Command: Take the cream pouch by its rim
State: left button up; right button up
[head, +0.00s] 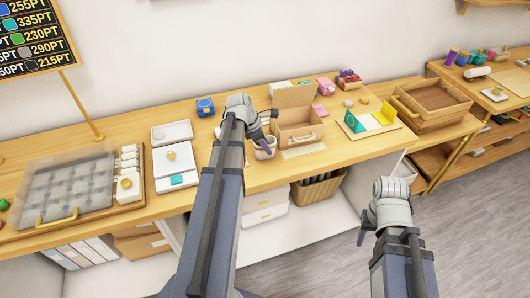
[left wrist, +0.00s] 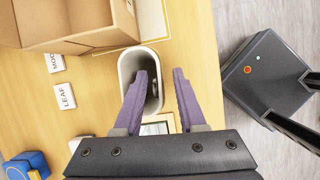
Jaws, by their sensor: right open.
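The cream pouch (left wrist: 127,66) stands upright and open-topped on the wooden counter in the left wrist view. It also shows in the head view (head: 264,154), partly hidden by my left gripper (head: 266,138). In the left wrist view my left gripper (left wrist: 164,78) is open. One finger is over the pouch's opening and the other is outside its right wall, with the rim between them. I cannot tell whether either finger touches it. Something small and dark shows inside the pouch. My right gripper (head: 362,235) is open and empty, in front of the counter and away from the pouch.
An open cardboard box (head: 297,132) stands close beside the pouch. Tags lie on the counter, one reading LEAF (left wrist: 65,96). A blue object (head: 205,107), a white scale (head: 175,165) and a tray with teal and yellow cards (head: 380,132) are nearby. The counter's front edge is close.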

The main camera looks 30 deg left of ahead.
aim_at(274, 157)
pick_arm(q)
jog(key=b+x, duration=0.2)
jog(key=x, duration=0.2)
jog(key=shift+a+b, duration=0.1)
jog(key=shift+b, duration=0.3)
jog(key=shift+r, duration=0.1)
jog(key=shift+s, duration=0.1)
jog(key=shift+c, duration=0.2)
grip_shut()
dwell(0.6)
